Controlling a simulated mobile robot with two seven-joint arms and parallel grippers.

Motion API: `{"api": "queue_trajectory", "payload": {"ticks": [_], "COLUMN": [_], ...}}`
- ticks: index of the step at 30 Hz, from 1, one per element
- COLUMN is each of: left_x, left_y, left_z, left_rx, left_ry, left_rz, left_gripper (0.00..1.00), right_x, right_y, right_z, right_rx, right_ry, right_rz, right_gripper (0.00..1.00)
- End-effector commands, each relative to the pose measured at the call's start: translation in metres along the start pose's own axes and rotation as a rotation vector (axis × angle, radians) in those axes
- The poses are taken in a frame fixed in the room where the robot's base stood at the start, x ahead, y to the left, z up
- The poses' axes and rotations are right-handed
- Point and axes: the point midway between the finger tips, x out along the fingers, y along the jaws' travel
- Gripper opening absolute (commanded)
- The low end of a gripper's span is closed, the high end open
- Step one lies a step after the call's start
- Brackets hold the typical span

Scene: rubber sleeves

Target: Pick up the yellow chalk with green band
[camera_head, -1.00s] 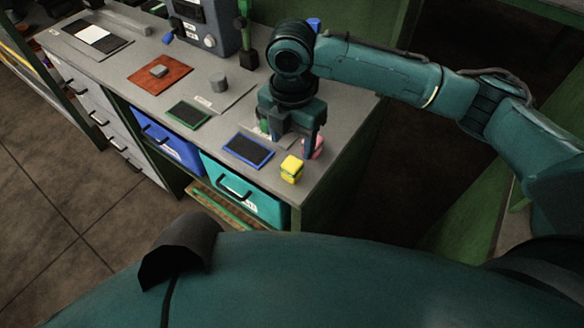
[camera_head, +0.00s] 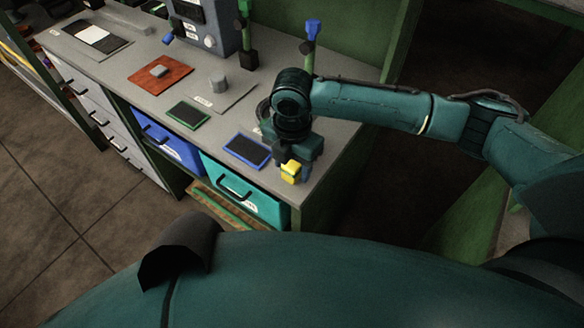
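The yellow chalk (camera_head: 290,173) is near the front right corner of the grey workbench. Its upper part shows at my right gripper, and the rest is partly covered by the fingers. The green band is hard to make out now. My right gripper (camera_head: 292,168) points down right over the chalk, with its fingers at the chalk's sides. I cannot tell whether they touch it. The pink item behind the chalk is hidden by my gripper now. My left gripper is not in view.
On the workbench (camera_head: 222,129) are a blue-framed dark pad (camera_head: 247,151), a green-framed pad (camera_head: 187,115), a red-brown mat (camera_head: 150,77) and a grey cylinder (camera_head: 218,84). A blue-topped green post (camera_head: 311,36) stands behind my arm. Blue and teal drawers sit below.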

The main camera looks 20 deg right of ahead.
Motion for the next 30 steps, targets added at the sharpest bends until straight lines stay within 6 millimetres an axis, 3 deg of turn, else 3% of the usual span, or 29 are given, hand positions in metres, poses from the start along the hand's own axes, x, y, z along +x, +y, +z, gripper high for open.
{"api": "queue_trajectory", "payload": {"ticks": [15,23,30], "left_x": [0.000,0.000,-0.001], "left_y": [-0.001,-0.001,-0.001], "left_z": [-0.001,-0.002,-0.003], "left_rx": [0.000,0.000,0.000], "left_ry": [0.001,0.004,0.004], "left_rz": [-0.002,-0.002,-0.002], "left_gripper": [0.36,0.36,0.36], "right_x": [-0.001,-0.003,-0.041], "right_y": [0.000,0.001,0.002], "right_z": [0.000,0.000,0.000], "right_rx": [0.000,0.000,-0.001], "right_ry": [0.000,0.000,-0.001], "right_rz": [0.001,0.002,0.006], "right_gripper": [0.09,0.09,0.09]}}
